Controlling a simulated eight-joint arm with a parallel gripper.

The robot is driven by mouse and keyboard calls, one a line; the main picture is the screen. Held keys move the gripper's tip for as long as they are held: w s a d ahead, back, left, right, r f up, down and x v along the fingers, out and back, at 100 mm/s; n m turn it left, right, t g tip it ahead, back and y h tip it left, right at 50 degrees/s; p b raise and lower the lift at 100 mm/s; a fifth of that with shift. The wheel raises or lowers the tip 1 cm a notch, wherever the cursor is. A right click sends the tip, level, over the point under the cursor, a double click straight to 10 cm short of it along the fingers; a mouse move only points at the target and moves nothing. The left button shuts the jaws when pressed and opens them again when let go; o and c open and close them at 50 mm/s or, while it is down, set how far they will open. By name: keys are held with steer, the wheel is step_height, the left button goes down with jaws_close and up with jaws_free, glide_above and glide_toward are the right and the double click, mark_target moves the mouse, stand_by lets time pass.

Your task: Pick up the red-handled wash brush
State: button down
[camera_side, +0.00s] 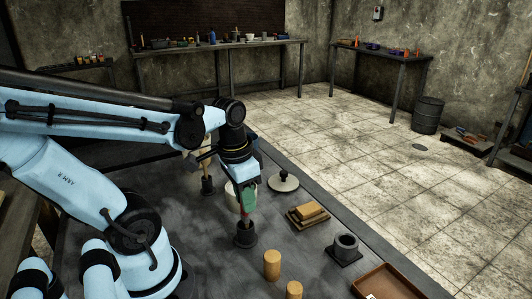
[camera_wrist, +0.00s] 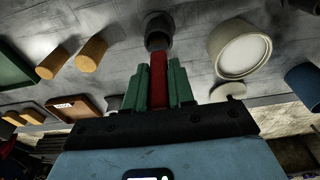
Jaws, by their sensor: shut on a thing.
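The red-handled wash brush (camera_wrist: 158,72) stands upright between the green fingers of my gripper (camera_wrist: 152,85) in the wrist view. In the side view, my gripper (camera_side: 249,198) points down over a dark round holder (camera_side: 245,236) on the table and is shut on the handle. The holder also shows in the wrist view (camera_wrist: 157,30), at the far end of the red handle. The brush's lower end is hidden at the holder, and I cannot tell whether it rests inside.
A pale round container (camera_wrist: 240,47) stands close beside the gripper. Another dark holder (camera_side: 207,185) with a tool stands behind.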

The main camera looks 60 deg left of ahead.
steer(key=shift+r, duration=0.5)
steer(key=s+d+r, duration=0.3)
steer(key=d+r, duration=0.4)
steer(key=d, duration=0.4)
steer(key=shift+d+r, duration=0.15)
steer(key=shift+r, duration=0.15)
steer(key=c, duration=1.7)
jaws_free()
jaws_close()
steer(key=shift+w, duration=0.15)
